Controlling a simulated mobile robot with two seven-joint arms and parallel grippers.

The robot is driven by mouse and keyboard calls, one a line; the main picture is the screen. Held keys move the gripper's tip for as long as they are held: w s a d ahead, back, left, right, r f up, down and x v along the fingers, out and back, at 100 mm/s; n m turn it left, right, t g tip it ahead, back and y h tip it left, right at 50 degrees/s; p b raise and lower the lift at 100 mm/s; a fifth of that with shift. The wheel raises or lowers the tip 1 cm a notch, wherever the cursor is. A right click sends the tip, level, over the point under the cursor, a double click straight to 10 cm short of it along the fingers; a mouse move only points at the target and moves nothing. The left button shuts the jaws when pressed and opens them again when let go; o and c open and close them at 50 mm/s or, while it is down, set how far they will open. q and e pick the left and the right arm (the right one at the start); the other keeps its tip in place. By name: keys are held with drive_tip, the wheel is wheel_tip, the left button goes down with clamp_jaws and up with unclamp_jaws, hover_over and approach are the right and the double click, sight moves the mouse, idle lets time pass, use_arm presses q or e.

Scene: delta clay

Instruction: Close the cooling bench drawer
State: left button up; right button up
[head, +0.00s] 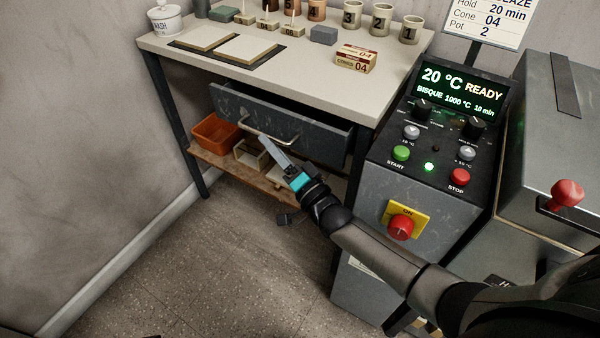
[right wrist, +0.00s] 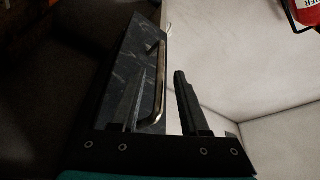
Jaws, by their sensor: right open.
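The cooling bench (head: 395,75) stands against the wall in the head view. Its dark grey marbled drawer (head: 315,130) is partly pulled out below the top, with a dark gap behind its front. A pale metal bar handle (head: 252,130) runs along the drawer front. My right gripper (head: 267,143) is open at the handle. In the right wrist view, the drawer front (right wrist: 138,65) and handle (right wrist: 161,80) show, with the handle between the two fingers of my right gripper (right wrist: 160,75). Whether a finger touches it I cannot tell. My left gripper is not in view.
A kiln control panel (head: 435,130) stands right of the bench, close to my right arm. An orange bin (head: 214,133) sits on the lower wooden shelf (head: 230,170). A cones box (head: 355,58) and cups stand on the bench top. The floor in front is clear.

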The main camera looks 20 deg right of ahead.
use_arm(q)
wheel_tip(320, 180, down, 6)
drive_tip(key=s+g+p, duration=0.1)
drive_tip(key=p, duration=0.1)
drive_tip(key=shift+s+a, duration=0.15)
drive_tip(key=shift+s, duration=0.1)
use_arm(e)
drive_tip(key=v, duration=1)
drive_tip(key=shift+s+d, duration=0.15)
drive_tip(key=shift+s, duration=0.1)
drive_tip(key=shift+c, duration=0.4)
